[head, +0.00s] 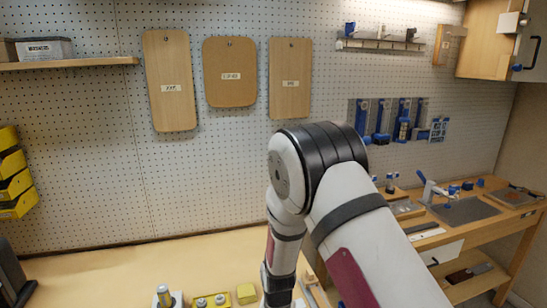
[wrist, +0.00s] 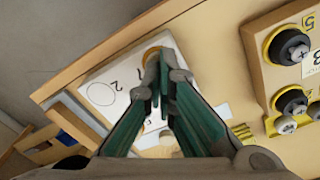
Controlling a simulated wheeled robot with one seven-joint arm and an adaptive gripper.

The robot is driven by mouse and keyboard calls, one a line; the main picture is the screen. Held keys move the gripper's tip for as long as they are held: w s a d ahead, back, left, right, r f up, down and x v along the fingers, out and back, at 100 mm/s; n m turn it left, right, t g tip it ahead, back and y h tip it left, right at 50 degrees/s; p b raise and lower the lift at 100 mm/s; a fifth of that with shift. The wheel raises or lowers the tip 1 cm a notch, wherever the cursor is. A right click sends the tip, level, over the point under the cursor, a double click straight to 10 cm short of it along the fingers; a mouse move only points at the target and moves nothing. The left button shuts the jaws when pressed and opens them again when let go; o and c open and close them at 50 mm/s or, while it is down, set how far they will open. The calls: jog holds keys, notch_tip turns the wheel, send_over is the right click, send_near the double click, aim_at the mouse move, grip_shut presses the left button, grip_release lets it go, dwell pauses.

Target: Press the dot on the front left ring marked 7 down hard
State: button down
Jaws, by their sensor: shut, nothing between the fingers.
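My gripper (wrist: 160,62) is shut and empty, with its green-sided fingers together over a white panel (wrist: 120,72) in the wrist view. A yellow-orange ring (wrist: 150,53) shows partly behind the fingertips. I cannot tell whether the fingers touch it. A printed circle (wrist: 100,94) with a 2 beside it lies left of the fingers. A mark 7 or 1 shows beside the fingers but is partly covered. The dot of the ring marked 7 is not clearly visible. In the head view my arm hides this area.
A wooden block (wrist: 258,48) with yellow rings and black knobs (wrist: 289,46) stands right of the fingers. In the head view, a yellow plate with knobs (head: 210,301) and a yellow block (head: 246,293) sit at the bench front. The bench behind (head: 120,268) is clear.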

notch_tip(320, 180, up, 11)
jog(key=p, duration=0.3)
dwell(1.0)
jog(key=s+d+r+n+t+y+b, duration=0.1)
jog(key=s+d+r, duration=0.3)
jog(key=r, duration=0.7)
jog(key=s+d+r+t, duration=0.15)
jog(key=d+r, duration=0.35)
jog(key=r, duration=0.7)
jog(key=s+d+r+t, duration=0.1)
jog(key=s+d+r, duration=0.1)
jog(key=s, duration=0.3)
jog(key=s+d+r+n+t, duration=0.1)
jog(key=s+d+r, duration=0.2)
jog(key=s, duration=0.3)
jog(key=s+d+r+t+h+b, duration=0.1)
jog(key=s+d+r, duration=0.2)
jog(key=s, duration=0.3)
jog(key=shift+d+r+n, duration=0.25)
jog(key=shift+d+n, duration=0.15)
jog(key=shift+d, duration=0.15)
